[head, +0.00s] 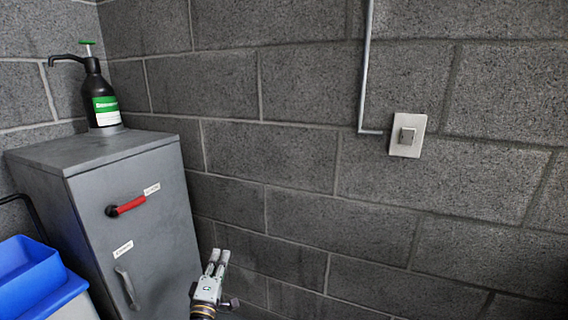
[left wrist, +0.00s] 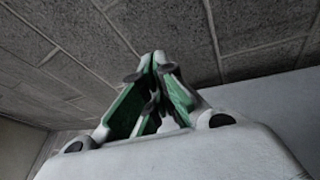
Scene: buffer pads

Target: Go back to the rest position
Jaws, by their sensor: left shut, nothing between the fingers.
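My left gripper (head: 217,264) shows at the bottom of the head view, in front of the grey block wall and to the right of the grey cabinet. It points upward and holds nothing. In the left wrist view its fingers (left wrist: 158,62) meet at the tips, shut and empty, with the block wall behind them. My right gripper is in neither view.
A grey cabinet (head: 165,217) with a red handle (head: 127,206) and a grey handle (head: 127,287) stands at left. A black pump bottle (head: 97,82) stands on it. A blue bin (head: 28,275) is at lower left. A switch (head: 407,135) and conduit (head: 366,70) are on the wall.

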